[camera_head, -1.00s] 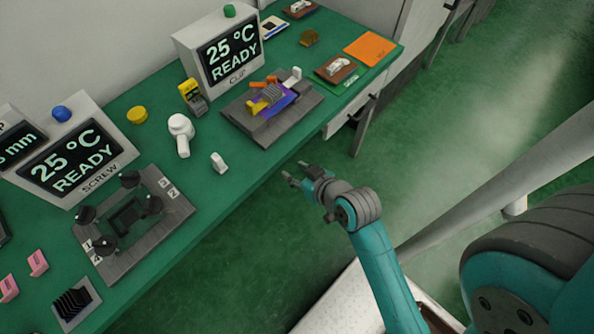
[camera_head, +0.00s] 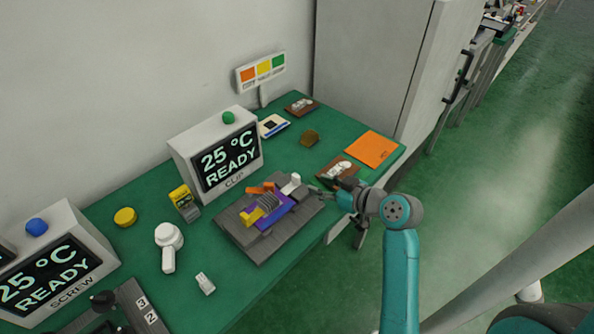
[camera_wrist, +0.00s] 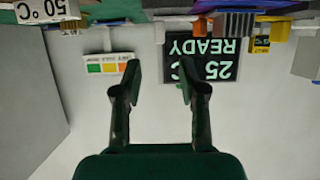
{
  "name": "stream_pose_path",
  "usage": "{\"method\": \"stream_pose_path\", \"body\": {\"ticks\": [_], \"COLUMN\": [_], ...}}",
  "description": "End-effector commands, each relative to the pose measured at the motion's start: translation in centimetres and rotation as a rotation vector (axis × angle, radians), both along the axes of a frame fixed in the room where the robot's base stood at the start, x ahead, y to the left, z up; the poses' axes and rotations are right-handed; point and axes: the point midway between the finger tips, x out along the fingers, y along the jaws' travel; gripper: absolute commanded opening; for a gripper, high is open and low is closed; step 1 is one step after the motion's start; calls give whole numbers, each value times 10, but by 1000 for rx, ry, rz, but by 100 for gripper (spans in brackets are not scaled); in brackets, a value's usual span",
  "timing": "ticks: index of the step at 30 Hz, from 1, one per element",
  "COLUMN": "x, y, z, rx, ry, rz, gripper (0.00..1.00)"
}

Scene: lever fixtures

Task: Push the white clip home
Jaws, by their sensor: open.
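The clip fixture (camera_head: 262,243) is a grey plate on the green bench in front of the CLIP display. It carries a purple piece (camera_head: 284,201), a grey finned block, a yellow part and an orange part. The white clip (camera_head: 291,183) stands at the fixture's right end, beside the purple piece; I cannot tell how far in it sits. My gripper (camera_head: 324,195) is just right of the white clip and appears apart from it. In the wrist view, my gripper (camera_wrist: 159,72) is open with nothing between its fingers. That view is upside down, and the clip is not clear there.
The CLIP display (camera_head: 228,158) reads 25 °C READY and stands behind the fixture. A brown board (camera_head: 331,167) and an orange sheet (camera_head: 370,149) lie right of it. A white lever-shaped part (camera_head: 168,245) and a small white piece (camera_head: 205,284) lie on the left.

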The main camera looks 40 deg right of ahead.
Motion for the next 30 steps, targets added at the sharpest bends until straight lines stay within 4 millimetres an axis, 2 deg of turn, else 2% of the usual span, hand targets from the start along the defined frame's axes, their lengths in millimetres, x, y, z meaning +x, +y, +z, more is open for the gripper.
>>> {"method": "stream_pose_path", "body": {"ticks": [5, 12, 18, 24, 30], "x": [19, 58, 84, 96, 98], "y": [2, 3, 4, 4, 4], "z": [-8, -24, -35, -40, -41], "rx": [0, 1, 2, 1, 1], "ry": [1, 2, 1, 1, 1], "rz": [3, 3, 1, -1, -1], "gripper": [42, 42, 42, 42, 42]}}
